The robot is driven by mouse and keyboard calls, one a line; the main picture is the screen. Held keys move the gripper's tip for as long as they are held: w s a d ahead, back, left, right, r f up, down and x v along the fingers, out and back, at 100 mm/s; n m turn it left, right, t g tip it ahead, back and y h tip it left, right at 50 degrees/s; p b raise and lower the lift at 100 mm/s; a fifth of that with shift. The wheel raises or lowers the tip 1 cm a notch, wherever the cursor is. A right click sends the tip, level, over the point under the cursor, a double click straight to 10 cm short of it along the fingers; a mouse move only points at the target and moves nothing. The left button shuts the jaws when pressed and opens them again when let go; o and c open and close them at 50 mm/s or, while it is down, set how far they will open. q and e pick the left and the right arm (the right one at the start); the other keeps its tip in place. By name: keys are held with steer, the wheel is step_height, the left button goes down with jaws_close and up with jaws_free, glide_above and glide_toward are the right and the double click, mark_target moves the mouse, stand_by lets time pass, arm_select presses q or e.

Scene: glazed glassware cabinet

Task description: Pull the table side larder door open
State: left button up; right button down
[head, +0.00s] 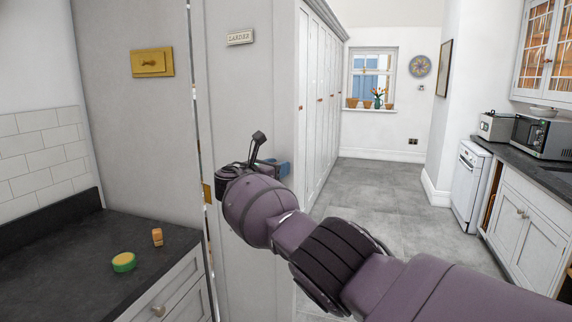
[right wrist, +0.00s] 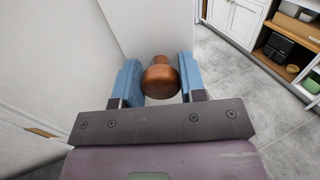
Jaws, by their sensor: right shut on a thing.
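The larder door (head: 245,90) is a pale panel with a small "LARDER" sign (head: 240,37), left of centre in the head view. A narrow slit with bright patches runs down its left edge; I cannot tell how far the door stands open. My right gripper (head: 275,168) is at the door's right side, its blue fingers partly hidden by my wrist. In the right wrist view, a round copper-brown knob (right wrist: 160,78) sits between the two blue fingers, and the right gripper (right wrist: 159,68) is shut on it. My left gripper is out of view.
A dark worktop (head: 70,265) with a green-and-yellow round item (head: 123,262) and a small orange-brown block (head: 157,237) is at lower left. Tall cupboards (head: 318,95) line the passage beyond. The grey floor (head: 385,190) is clear. A microwave (head: 540,137) stands on the right counter.

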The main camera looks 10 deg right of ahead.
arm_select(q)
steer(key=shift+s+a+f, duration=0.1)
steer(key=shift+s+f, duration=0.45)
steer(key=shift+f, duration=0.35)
arm_select(e)
steer(key=s+a, duration=0.1)
steer(key=s+a+g, duration=0.1)
steer(key=shift+a+r+m+h, duration=0.15)
steer(key=shift+a+m+h, duration=0.15)
steer(key=shift+m+h, duration=0.1)
steer(key=c, duration=0.7)
jaws_free()
steer(key=shift+c, duration=0.2)
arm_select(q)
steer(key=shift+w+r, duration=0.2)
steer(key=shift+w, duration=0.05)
